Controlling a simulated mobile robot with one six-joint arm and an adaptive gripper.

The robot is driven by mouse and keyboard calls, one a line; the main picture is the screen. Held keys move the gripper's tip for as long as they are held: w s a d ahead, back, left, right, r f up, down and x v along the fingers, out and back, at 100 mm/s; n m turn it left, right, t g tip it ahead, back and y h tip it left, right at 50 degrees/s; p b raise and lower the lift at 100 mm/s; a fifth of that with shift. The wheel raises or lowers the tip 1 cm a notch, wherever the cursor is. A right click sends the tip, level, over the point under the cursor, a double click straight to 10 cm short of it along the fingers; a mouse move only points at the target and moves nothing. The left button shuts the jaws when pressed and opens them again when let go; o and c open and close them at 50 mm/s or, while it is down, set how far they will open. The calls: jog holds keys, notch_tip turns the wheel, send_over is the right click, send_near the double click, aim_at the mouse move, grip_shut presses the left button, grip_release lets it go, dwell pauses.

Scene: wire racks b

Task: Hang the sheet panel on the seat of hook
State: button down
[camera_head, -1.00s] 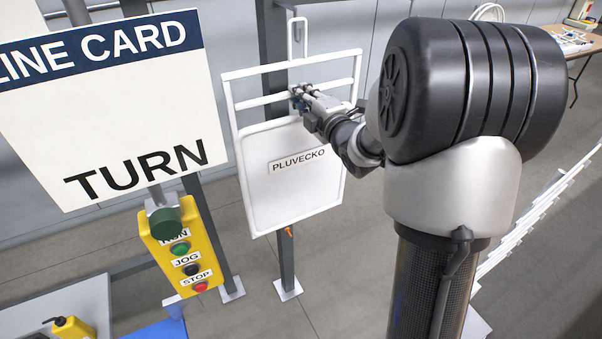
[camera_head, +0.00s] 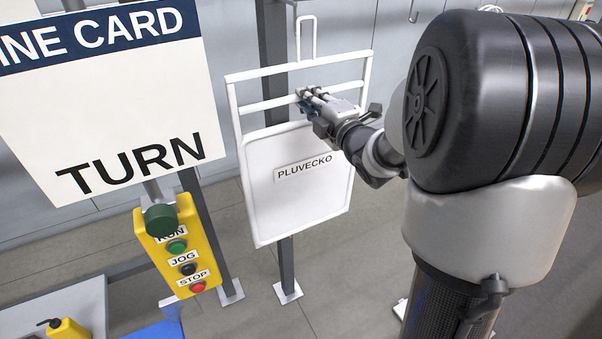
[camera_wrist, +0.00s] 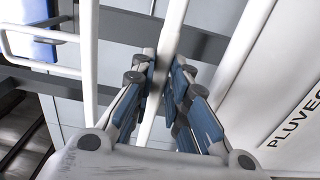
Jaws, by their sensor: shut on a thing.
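The sheet panel (camera_head: 297,205) is a white framed board labelled PLUVECKO, upright and slightly tilted in the head view. Crossbars span its open top, and a tall narrow loop (camera_head: 299,36) rises above its top bar. My gripper (camera_head: 304,98) is shut on the panel's middle crossbar. In the wrist view the blue-padded fingers (camera_wrist: 164,75) lie on both sides of a white bar (camera_wrist: 173,28), with the labelled panel (camera_wrist: 290,115) at right. A small hook shape (camera_head: 413,12) shows at the top; I cannot tell whether it is the task's hook. No seat is clearly visible.
A dark post (camera_head: 285,262) stands behind the panel. At left, a large LINE CARD sign (camera_head: 105,110) and a yellow RUN/JOG/STOP button box (camera_head: 183,245) stand near the camera. Grey floor (camera_head: 340,285) is open below and right of the panel.

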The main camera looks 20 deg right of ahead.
jog(key=shift+s+r, duration=0.1)
jog(key=shift+r, duration=0.15)
jog(key=shift+s+b, duration=0.85)
jog(key=shift+s, duration=1.05)
jog(key=shift+s+d, duration=0.1)
jog(key=shift+s, duration=0.05)
jog(key=s+b, duration=0.1)
jog(key=s, duration=0.2)
jog(key=shift+s, duration=0.35)
